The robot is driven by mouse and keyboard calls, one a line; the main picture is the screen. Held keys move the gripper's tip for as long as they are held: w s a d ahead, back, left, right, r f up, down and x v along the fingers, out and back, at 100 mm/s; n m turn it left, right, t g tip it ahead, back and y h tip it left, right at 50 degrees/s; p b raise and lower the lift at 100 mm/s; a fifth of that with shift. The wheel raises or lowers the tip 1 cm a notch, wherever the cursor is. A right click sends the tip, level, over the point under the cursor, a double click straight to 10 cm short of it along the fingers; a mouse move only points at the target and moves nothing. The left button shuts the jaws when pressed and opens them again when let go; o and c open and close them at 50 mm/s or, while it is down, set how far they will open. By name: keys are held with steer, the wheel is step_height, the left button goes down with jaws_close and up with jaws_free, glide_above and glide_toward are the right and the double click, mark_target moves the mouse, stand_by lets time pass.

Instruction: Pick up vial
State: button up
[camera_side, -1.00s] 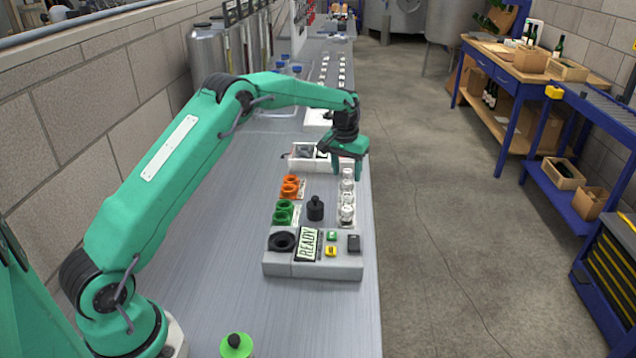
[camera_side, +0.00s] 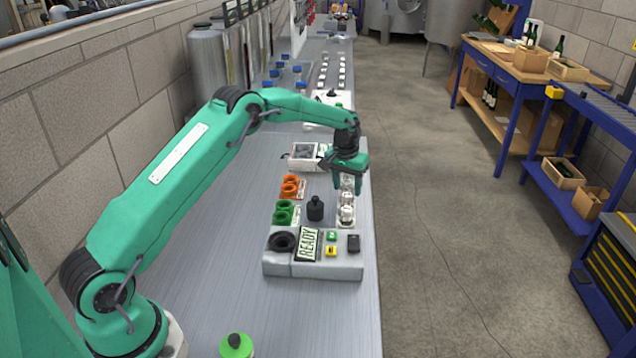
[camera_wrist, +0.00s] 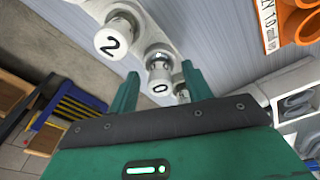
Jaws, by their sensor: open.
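Clear vials with white caps stand in a row (camera_side: 346,212) at the right edge of the bench. In the wrist view, one vial cap is marked 2 (camera_wrist: 115,38) and another is marked 0 (camera_wrist: 160,74). A third vial (camera_wrist: 183,93) is partly hidden behind a finger. My gripper (camera_side: 349,188) is open and hangs over the far end of the row, hiding part of it. In the wrist view, the cap marked 0 shows between the fingers of my gripper (camera_wrist: 160,75). The cap marked 2 lies outside the left finger. I see no contact with any vial.
Orange rings (camera_side: 290,187), green rings (camera_side: 284,213) and a black knobbed weight (camera_side: 315,209) stand left of the vials. A grey console (camera_side: 345,267) with a READY display (camera_side: 308,244) is in front.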

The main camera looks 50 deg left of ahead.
mark_target(348, 181)
steer(key=shift+c, duration=0.4)
steer(key=c, duration=1)
steer(key=shift+r, duration=0.15)
steer(key=shift+r, duration=0.45)
step_height(348, 181, up, 3)
steer(key=s+d+r, duration=0.4)
steer(key=d+r, duration=0.3)
steer(key=d, duration=0.4)
steer(key=shift+s+a, duration=0.1)
steer(key=shift+s, duration=0.1)
